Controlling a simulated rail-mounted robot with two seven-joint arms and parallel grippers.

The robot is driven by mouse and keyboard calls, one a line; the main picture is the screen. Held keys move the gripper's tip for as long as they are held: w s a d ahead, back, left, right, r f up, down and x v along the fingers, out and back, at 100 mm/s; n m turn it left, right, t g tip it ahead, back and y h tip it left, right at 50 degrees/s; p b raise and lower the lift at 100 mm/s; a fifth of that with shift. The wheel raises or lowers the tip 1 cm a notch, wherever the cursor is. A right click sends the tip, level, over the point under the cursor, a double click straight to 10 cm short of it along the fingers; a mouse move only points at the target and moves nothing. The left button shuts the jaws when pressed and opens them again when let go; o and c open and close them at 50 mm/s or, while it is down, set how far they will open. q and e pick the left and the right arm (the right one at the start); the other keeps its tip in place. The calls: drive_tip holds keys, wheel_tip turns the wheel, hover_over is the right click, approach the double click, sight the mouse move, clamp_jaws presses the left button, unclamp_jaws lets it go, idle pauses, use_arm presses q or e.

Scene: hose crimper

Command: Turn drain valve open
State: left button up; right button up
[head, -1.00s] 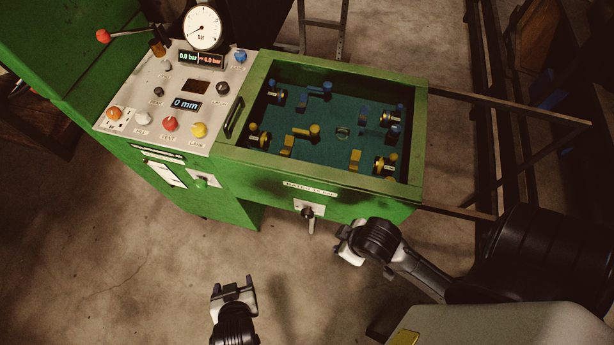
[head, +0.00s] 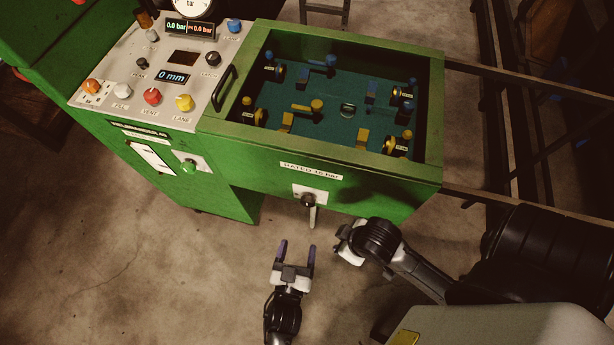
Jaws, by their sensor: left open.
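A valve with a black knob and a pale lever (head: 311,214) sits on a white plate on the green machine's front, below the tank; I take it for the drain valve. The lever hangs roughly straight down. My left gripper (head: 297,248) is open and empty, just below and slightly left of the lever, its two fingers pointing toward the machine. It appears apart from the lever. My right gripper (head: 343,243) is to the right of the lever, near the machine's front; its fingers are partly hidden, so its opening is unclear.
The green machine (head: 345,189) has an open tank with yellow and blue fittings inside. A control panel (head: 128,71) with coloured knobs and displays is at left. A green button (head: 189,166) is on the front. Bare floor (head: 120,270) lies at lower left.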

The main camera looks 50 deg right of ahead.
sight(307, 205)
use_arm(q)
drive_tip(key=b+x, duration=0.3)
drive_tip(key=x, duration=1)
drive_tip(key=shift+a, duration=0.1)
drive_tip(key=c, duration=0.9)
